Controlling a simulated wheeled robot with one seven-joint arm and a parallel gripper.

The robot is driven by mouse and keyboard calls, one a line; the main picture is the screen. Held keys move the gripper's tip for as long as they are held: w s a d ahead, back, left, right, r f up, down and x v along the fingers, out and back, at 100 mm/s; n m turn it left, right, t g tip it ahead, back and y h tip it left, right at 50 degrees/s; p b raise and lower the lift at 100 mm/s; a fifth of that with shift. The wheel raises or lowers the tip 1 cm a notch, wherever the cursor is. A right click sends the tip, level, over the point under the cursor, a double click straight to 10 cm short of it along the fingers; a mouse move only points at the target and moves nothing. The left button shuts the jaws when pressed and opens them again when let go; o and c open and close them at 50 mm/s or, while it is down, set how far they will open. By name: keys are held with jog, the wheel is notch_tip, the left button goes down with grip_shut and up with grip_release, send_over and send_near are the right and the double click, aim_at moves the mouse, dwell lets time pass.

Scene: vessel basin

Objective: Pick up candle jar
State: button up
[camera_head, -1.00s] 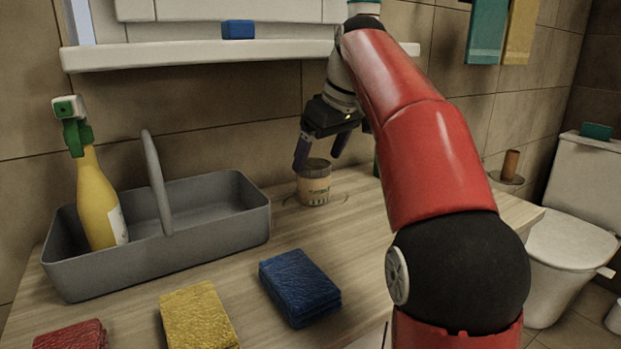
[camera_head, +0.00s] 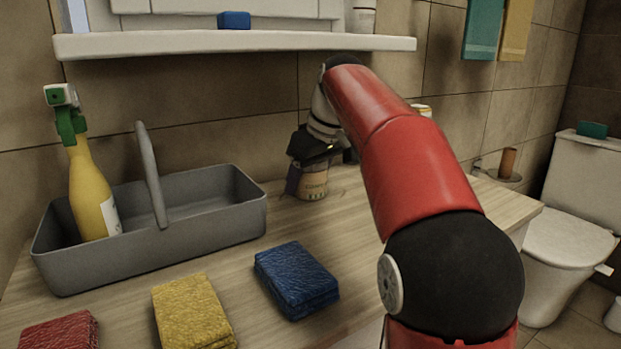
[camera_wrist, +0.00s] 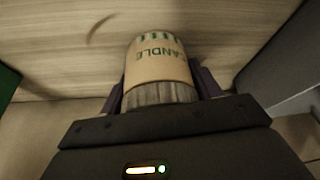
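The candle jar (camera_head: 314,185) stands upright on the wooden counter, to the right of the grey caddy. It has a tan label with green print and a grey upper part. My gripper (camera_head: 308,178) is down over it from above, with one dark purple finger on each side. In the wrist view the jar (camera_wrist: 158,66) lies between the fingers, and my gripper (camera_wrist: 162,84) looks open, with a narrow gap at the right finger. Contact at the left finger is hard to tell. In the head view the far finger is mostly hidden.
The grey caddy (camera_head: 215,212) holds a yellow spray bottle (camera_head: 91,195). A white shelf (camera_head: 240,43) overhangs the counter behind my arm. A container stands partly hidden behind my arm.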

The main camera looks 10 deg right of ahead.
jog(key=c, duration=0.6)
jog(key=shift+r, duration=0.1)
